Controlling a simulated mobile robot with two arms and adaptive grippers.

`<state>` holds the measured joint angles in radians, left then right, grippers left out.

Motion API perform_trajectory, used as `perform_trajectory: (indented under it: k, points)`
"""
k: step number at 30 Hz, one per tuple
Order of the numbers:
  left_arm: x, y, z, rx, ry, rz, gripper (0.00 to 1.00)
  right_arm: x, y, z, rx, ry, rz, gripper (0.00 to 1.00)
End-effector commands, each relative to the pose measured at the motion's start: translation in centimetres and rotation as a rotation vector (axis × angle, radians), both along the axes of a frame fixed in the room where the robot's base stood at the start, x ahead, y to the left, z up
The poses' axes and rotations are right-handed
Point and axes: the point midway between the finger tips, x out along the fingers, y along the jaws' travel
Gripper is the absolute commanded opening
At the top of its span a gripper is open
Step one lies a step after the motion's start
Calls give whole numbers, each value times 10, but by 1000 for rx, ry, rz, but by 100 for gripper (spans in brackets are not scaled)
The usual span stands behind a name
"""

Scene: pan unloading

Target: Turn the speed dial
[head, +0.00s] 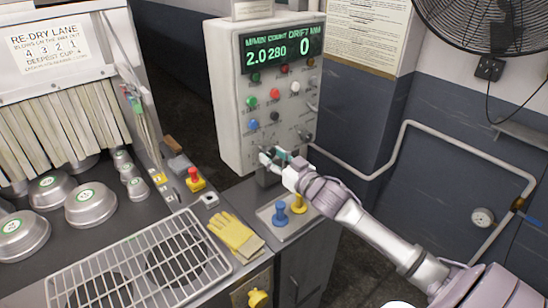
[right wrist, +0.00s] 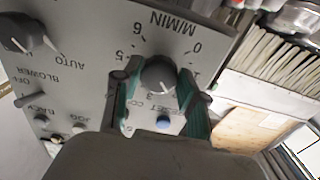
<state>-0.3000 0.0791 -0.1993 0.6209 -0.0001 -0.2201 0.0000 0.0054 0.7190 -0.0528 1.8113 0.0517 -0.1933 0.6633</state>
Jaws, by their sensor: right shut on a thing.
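The speed dial (right wrist: 158,74) is a dark round knob with a pointer line, on the grey control panel (head: 229,133). In the right wrist view its scale reads M/MIN, with numbers around it. My right gripper (head: 271,156) is at the lower part of the panel. In the right wrist view its two green-padded fingers (right wrist: 158,88) stand on either side of the dial, shut on it. In the head view the gripper hides the dial. The panel display (head: 282,50) reads 2.0 M/MIN, count 280 and drift 0. My left gripper is not in view.
Below the panel are blue and yellow knobbed pieces (head: 281,217) on a tray, yellow gloves (head: 236,236) and a wire rack (head: 150,262).

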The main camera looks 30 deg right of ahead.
Motion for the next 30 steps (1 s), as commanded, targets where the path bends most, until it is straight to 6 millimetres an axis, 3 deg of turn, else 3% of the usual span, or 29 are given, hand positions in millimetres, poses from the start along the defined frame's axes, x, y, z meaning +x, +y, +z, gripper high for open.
perform_trajectory:
  k: [8, 30]
  points:
    - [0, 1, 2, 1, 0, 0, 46, 0, 0, 1, -91, -7, 0, 7]
    - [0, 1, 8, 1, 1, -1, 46, 0, -1, 1, -652, -52, 1, 7]
